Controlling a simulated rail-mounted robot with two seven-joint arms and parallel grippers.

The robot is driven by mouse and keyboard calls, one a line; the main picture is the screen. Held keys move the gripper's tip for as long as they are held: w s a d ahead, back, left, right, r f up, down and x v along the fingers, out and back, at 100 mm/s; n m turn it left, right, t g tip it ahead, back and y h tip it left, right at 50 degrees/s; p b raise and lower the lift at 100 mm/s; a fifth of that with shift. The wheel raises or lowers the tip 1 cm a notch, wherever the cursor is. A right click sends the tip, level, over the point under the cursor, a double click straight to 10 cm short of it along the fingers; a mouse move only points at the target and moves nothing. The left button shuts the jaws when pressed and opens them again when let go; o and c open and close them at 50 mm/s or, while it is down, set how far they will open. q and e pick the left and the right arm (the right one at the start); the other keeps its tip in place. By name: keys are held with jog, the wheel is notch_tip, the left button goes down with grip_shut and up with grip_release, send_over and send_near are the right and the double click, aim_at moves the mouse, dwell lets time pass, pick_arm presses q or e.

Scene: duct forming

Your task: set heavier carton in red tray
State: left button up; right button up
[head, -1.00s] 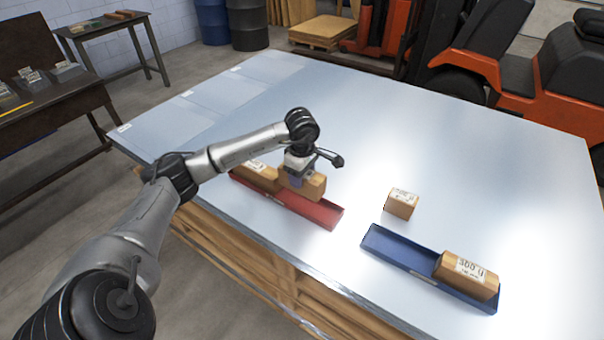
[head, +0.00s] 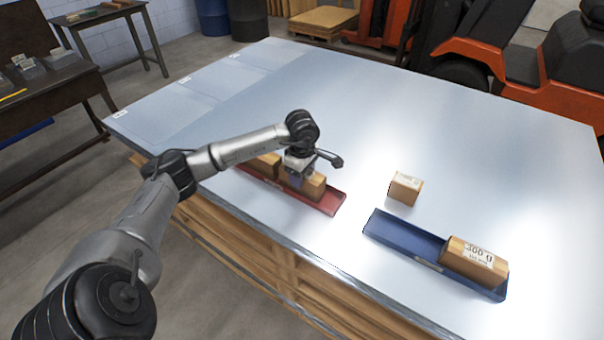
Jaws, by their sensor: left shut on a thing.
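A red tray (head: 329,204) lies near the front edge of the metal-topped table. One brown carton (head: 266,164) sits in its left part. My left gripper (head: 298,181) is over the middle of the tray, pointing down, shut on a second brown carton (head: 315,187). That carton is in or just above the tray; the gripper hides part of it, and I cannot tell if it touches the bottom. A blue tray (head: 400,236) to the right holds a larger carton (head: 472,258) with a label reading 300 g or similar. My right gripper is not in view.
A small labelled carton (head: 405,188) stands alone on the metal sheet (head: 420,130), behind the blue tray. A dark side table (head: 50,105) and an orange forklift (head: 550,90) stand beyond.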

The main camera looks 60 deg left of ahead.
pick_arm(q)
jog(key=o, duration=1.3)
jog(key=shift+r+p, duration=2.25)
jog(key=shift+r, duration=4.65)
